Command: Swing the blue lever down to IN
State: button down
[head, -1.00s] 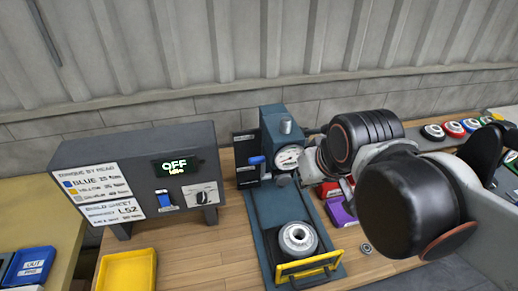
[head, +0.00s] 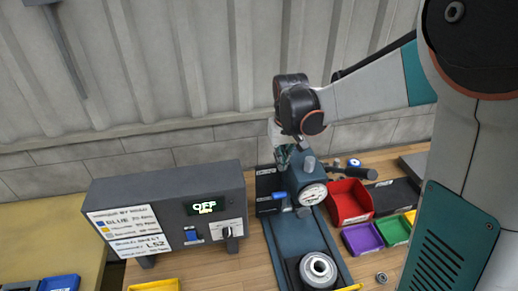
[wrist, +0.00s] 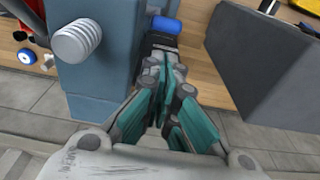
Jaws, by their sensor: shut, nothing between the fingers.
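The blue lever (head: 280,195) sticks out from the left side of the blue-grey press (head: 308,176), beside a black plate (head: 266,184) whose small labels I cannot read. Its blue end also shows at the top of the wrist view (wrist: 167,24). My gripper (head: 284,157) is shut and empty, pointing down behind the press head, above and behind the lever in the head view. In the wrist view the closed fingertips (wrist: 160,68) are just below the blue end in the picture; whether they touch anything there I cannot tell.
A grey console (head: 165,212) reading OFF stands left of the press, and its side (wrist: 268,70) is close right of my fingers. A gauge (head: 312,194) sits on the press front. Red (head: 348,202), purple (head: 362,238) and green bins stand to the right. The wall is behind.

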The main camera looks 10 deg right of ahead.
notch_tip(320, 180, down, 11)
jog(key=w, duration=0.1)
jog(key=shift+w+a+b, duration=0.15)
jog(key=shift+w+b, duration=0.2)
jog(key=shift+w, duration=0.05)
dwell(0.5)
jog(key=shift+s+r+t+b, duration=0.1)
jog(key=shift+s+t+b, duration=0.2)
jog(key=shift+s+b, duration=0.1)
